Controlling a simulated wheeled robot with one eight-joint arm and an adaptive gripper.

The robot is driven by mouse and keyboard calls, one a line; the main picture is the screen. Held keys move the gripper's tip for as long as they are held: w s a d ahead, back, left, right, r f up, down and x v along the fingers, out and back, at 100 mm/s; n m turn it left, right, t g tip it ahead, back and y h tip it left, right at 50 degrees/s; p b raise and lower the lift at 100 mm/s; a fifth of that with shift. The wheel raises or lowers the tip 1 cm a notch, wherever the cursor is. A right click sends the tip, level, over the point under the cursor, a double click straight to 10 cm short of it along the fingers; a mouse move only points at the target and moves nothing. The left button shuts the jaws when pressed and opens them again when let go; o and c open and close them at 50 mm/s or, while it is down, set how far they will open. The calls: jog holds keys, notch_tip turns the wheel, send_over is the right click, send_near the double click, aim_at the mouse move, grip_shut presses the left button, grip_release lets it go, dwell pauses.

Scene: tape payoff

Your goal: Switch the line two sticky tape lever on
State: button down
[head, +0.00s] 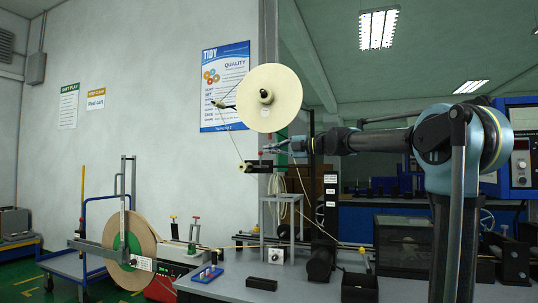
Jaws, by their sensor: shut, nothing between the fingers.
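A large cream tape reel (285,82) hangs high in the middle on a dark hub, with a strand running down from its left. Below it is a small dark bracket (258,168) with a small red knob (261,153) on top. My gripper (268,148) is shut and empty, just under the reel and beside the red knob. I cannot tell whether it touches the knob. No readable label marks the line two sticky tape lever, so I cannot tell for certain which lever it is or its position.
A brown tape reel (145,233) stands on a machine at lower left, beside levers with coloured tops (196,222). A yellow-knobbed lever (362,251) rises from a dark box (360,288). A dark enclosure (402,245) stands at right. A wall poster (225,85) hangs behind.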

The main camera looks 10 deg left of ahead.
jog(key=s+d+r, duration=0.1)
jog(key=d+r, duration=0.2)
jog(key=d, duration=0.9)
jog(key=shift+s, duration=0.15)
jog(key=shift+r, duration=0.1)
